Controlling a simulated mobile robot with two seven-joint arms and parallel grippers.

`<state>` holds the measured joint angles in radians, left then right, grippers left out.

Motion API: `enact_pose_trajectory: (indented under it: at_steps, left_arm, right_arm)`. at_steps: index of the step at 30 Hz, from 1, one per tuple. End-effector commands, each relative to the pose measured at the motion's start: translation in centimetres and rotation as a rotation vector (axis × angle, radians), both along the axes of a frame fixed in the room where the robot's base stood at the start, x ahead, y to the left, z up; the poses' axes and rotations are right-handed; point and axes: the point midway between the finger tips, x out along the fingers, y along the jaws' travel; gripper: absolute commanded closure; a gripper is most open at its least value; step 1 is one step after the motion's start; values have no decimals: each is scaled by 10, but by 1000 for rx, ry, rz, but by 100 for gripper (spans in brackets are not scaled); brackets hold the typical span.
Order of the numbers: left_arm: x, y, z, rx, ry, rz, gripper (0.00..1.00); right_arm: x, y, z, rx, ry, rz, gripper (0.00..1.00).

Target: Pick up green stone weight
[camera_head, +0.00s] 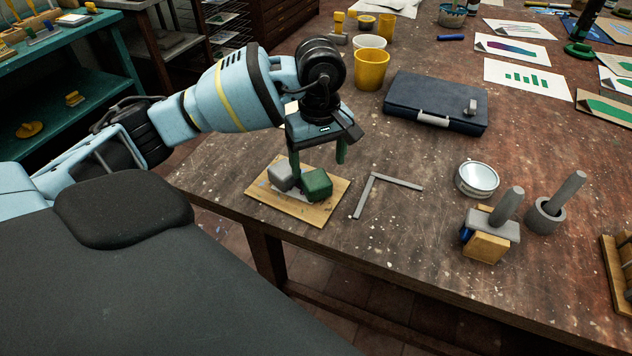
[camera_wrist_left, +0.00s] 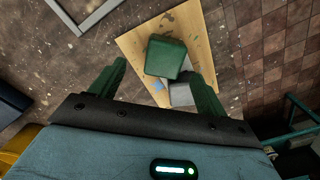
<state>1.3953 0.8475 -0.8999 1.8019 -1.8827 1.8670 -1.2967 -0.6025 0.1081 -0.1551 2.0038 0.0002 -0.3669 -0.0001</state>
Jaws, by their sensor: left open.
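The green stone weight (camera_head: 317,184) is a small green block on a wooden board (camera_head: 325,211) near the table's front edge. A grey block (camera_head: 281,175) sits right beside it on the same board. My left gripper (camera_head: 318,160) is open just above the blocks, its green fingers pointing down. In the left wrist view the green weight (camera_wrist_left: 166,56) lies ahead of and between the two open fingers (camera_wrist_left: 158,83), with the grey block (camera_wrist_left: 182,94) closer to the palm, partly hidden. My right gripper is in neither view.
A grey L-shaped frame (camera_head: 374,189) lies just right of the board. A dark case (camera_head: 436,100), yellow cup (camera_head: 372,69), round glass-topped dish (camera_head: 477,179) and grey pestle and mortar (camera_head: 546,214) stand farther off. The table front is open between the L-frame and the dish.

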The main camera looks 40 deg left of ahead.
Motion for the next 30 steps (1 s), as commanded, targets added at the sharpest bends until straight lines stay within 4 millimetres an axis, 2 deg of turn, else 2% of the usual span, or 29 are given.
enact_pose_trajectory:
  at_steps: [5,12,22,30]
  left_arm:
    - [-4,1,-14,-1,3,1,25]
    - [-7,1,-46,-1,2,0,25]
    - [-6,1,-51,-1,0,0,25]
    - [-6,1,-51,-1,0,0,60]
  right_arm:
    - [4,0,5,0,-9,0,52]
    - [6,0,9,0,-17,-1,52]
    - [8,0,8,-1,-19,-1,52]
    - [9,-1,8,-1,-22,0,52]
